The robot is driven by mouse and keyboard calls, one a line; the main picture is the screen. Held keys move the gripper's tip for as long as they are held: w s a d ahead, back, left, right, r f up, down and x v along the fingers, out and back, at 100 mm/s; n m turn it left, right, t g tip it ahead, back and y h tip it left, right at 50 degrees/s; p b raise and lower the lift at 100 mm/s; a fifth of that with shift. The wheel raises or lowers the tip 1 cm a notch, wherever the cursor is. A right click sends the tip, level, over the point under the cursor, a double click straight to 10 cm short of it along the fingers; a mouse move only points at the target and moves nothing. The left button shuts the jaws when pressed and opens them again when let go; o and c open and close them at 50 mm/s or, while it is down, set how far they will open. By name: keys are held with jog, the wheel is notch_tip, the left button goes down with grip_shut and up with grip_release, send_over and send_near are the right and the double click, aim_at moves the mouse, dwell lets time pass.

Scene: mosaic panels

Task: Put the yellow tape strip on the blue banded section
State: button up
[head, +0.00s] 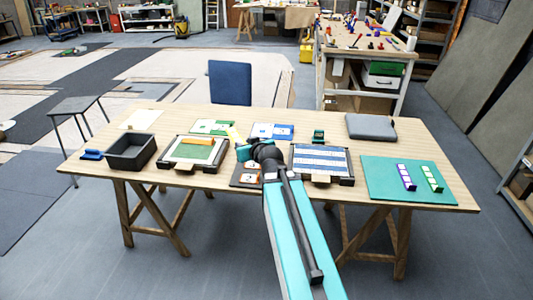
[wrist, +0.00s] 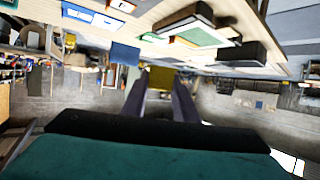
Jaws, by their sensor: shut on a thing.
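My gripper (head: 240,142) is over the middle of the table, between two framed panels. In the wrist view my gripper (wrist: 158,86) is shut on a yellow piece (wrist: 160,77), which shows between its two fingers. In the head view the yellow tape strip (head: 233,133) shows as a small pale yellow piece at the gripper's tip, above the table. The blue banded section (head: 322,159) is a framed panel with blue and white bands, right of my gripper and apart from it. My arm hides part of the table between.
A framed panel with a green section (head: 195,150) and an orange-yellow bar stands to the left. A dark grey bin (head: 131,152) is further left. A teal mat (head: 405,192) with purple and green strips lies right. A grey folded item (head: 371,127) lies at the back.

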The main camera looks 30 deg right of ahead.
jog(key=w+a+r, duration=0.1)
jog(key=a+r, duration=0.2)
jog(key=a, duration=0.3)
jog(key=w+a+r+b, duration=0.1)
jog(key=a+r, duration=0.2)
jog(key=a, duration=0.3)
jog(key=w+a+r+y+b, duration=0.1)
jog(key=a+r, duration=0.2)
jog(key=a, duration=0.3)
jog(key=shift+a+n, duration=0.4)
jog(key=shift+a, duration=0.1)
